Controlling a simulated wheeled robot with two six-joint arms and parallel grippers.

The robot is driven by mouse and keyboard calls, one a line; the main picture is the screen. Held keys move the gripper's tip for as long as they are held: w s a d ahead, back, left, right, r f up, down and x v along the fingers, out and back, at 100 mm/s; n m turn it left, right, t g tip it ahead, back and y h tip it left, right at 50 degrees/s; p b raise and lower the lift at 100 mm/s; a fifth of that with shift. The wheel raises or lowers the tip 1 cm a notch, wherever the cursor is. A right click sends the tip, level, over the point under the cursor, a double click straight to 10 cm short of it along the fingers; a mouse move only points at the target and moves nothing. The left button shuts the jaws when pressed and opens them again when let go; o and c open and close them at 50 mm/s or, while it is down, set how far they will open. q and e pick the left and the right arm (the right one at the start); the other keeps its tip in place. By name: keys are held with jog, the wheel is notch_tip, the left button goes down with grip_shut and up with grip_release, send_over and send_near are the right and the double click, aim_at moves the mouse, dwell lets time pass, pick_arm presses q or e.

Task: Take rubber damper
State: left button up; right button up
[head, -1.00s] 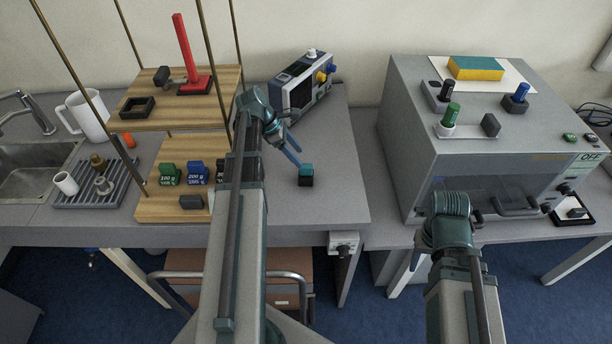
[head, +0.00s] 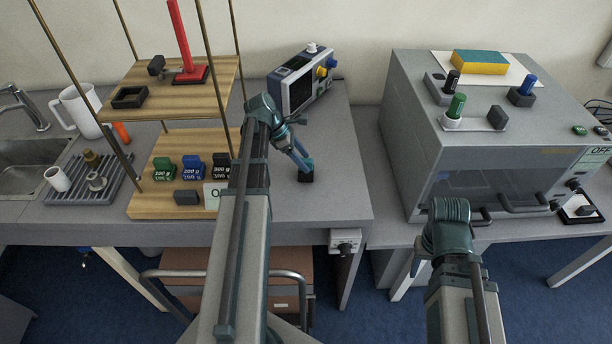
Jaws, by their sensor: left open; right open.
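A small black block (head: 306,178), which may be the rubber damper, stands on the grey bench to the right of the wooden shelf. Its teal top, seen earlier, is now covered by my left gripper (head: 305,166). That gripper reaches down from the upper left, open, with its fingertips at the top of the block. I cannot tell whether the fingers touch it. My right arm is at the lower right in front of the grey cabinet, and its gripper does not show.
A wooden two-tier shelf (head: 150,207) holds weights, dark blocks and a red stand. An instrument with a screen (head: 300,92) stands behind the block. A grey cabinet (head: 405,110) is at the right. The bench right of the block is clear.

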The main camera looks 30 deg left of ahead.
pick_arm(q)
jog(key=shift+b+x, duration=0.5)
jog(key=shift+x, duration=0.55)
jog(key=shift+c, duration=0.3)
grip_shut()
